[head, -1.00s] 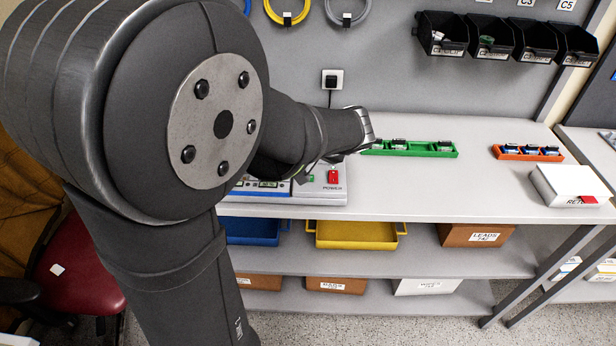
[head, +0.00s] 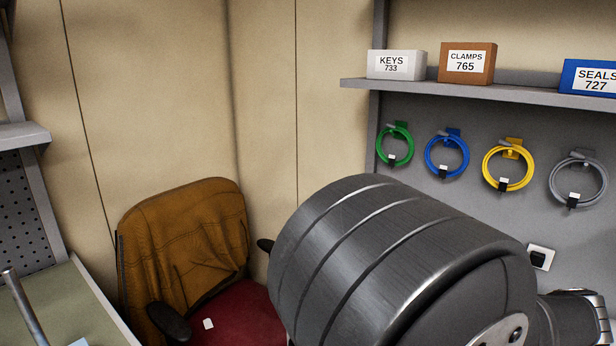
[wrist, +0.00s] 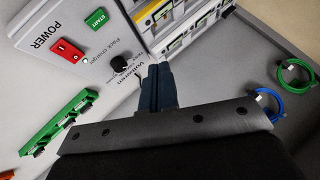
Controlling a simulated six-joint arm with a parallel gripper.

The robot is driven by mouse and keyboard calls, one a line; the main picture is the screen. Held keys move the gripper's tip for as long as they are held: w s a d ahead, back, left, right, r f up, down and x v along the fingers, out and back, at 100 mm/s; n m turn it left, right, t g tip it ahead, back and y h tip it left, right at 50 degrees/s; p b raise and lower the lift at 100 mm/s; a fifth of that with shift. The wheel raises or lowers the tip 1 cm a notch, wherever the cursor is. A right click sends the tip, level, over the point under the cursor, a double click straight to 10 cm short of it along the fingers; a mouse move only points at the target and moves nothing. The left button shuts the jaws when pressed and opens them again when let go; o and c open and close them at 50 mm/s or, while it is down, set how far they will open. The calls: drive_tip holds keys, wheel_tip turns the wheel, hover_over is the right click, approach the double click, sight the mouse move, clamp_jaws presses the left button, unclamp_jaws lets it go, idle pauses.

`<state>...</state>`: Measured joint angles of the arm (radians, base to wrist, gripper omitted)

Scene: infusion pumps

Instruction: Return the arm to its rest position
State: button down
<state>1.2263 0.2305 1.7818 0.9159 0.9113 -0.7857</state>
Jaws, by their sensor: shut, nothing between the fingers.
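My gripper (wrist: 155,88) shows in the wrist view with its dark blue fingers together and nothing between them. It points at the charging station's grey panel (wrist: 87,18), which has a red power switch (wrist: 67,49), a green START button (wrist: 97,18) and a black knob (wrist: 122,64). I cannot tell the exact gap between fingertips and panel. In the head view only my dark grey arm shows at the lower right; the gripper is outside that picture.
A green rack (wrist: 59,122) lies left of the gripper in the wrist view. In the head view, a chair (head: 187,245) stands left of my arm. Green (head: 395,145), blue (head: 447,153), yellow (head: 508,165) and grey (head: 578,178) coils hang on the back wall, under a shelf (head: 480,90) with boxes.

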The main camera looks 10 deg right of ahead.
wheel_tip(320, 180, down, 6)
drive_tip(key=shift+r, duration=0.15)
drive_tip(key=shift+d+r, duration=0.1)
drive_tip(key=shift+r, duration=0.15)
wheel_tip(320, 180, up, 5)
drive_tip(key=w+d+f+n+g, duration=0.1)
drive_tip(key=d+f+g, duration=0.1)
drive_tip(key=w+d+f+n+g+y, duration=0.1)
drive_tip(key=w+d+f+n+g, duration=0.1)
drive_tip(key=f, duration=0.1)
drive_tip(key=w+d+f+n+g+y, duration=0.1)
drive_tip(key=w+d+f+n+g, duration=0.1)
drive_tip(key=d, duration=0.1)
drive_tip(key=shift+w+d+f+g, duration=0.1)
drive_tip(key=shift+w+f+g, duration=0.1)
drive_tip(key=shift+f+g, duration=0.1)
drive_tip(key=shift+w+d+f+n+g, duration=0.3)
drive_tip(key=shift+d+f+n+g, duration=0.35)
drive_tip(key=shift+d, duration=0.2)
drive_tip(key=shift+r, duration=0.15)
